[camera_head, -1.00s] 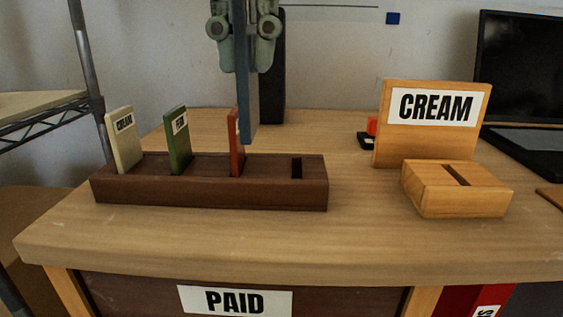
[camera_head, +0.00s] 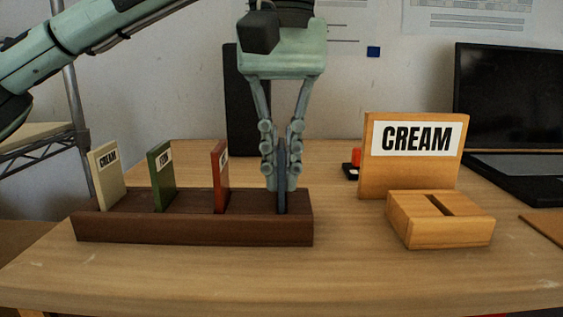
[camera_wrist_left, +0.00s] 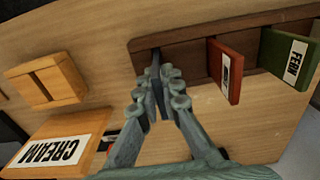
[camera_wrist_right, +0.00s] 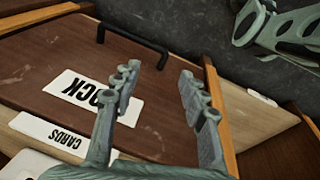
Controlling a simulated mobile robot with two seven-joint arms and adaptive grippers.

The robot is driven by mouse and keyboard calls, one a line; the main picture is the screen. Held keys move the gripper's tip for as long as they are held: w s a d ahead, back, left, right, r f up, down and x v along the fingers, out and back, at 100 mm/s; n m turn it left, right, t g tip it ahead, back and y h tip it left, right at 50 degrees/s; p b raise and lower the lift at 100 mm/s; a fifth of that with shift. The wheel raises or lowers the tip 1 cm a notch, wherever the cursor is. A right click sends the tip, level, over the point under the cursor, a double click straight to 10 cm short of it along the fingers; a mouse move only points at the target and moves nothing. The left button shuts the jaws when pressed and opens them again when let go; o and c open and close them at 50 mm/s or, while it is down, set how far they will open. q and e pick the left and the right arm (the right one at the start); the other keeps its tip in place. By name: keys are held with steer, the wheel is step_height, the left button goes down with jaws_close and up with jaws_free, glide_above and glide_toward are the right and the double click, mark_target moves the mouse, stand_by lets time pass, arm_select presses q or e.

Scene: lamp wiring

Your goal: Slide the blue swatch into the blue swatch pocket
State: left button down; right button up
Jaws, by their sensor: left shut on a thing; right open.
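The blue swatch (camera_head: 282,178) is a thin dark blue-grey plate, upright between the fingers of my left gripper (camera_head: 281,165). My left gripper is shut on it. Its lower end is at the rightmost slot of the dark brown rack (camera_head: 190,230) and looks to be inside that slot; the exact depth cannot be told. In the left wrist view the swatch (camera_wrist_left: 157,88) also meets the rack at its end slot. My right gripper (camera_wrist_right: 155,95) is open and empty in the right wrist view, over a brown drawer front with a black handle.
A cream swatch (camera_head: 106,175), a green swatch (camera_head: 160,176) and a red swatch (camera_head: 220,177) stand in the rack's other slots. To the right are a wooden slotted block (camera_head: 440,220) and a CREAM sign (camera_head: 412,155). A laptop (camera_head: 510,110) stands at the far right. The front table strip is clear.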

steer(key=shift+s+f, duration=0.15)
steer(key=shift+f, duration=0.05)
arm_select(q)
steer(key=shift+f, duration=0.15)
arm_select(e)
steer(key=shift+r, duration=0.15)
arm_select(q)
steer(key=c, duration=1.7)
jaws_free()
arm_select(e)
steer(key=shift+w+r, duration=0.3)
steer(key=shift+w, duration=0.05)
steer(key=shift+s, duration=0.15)
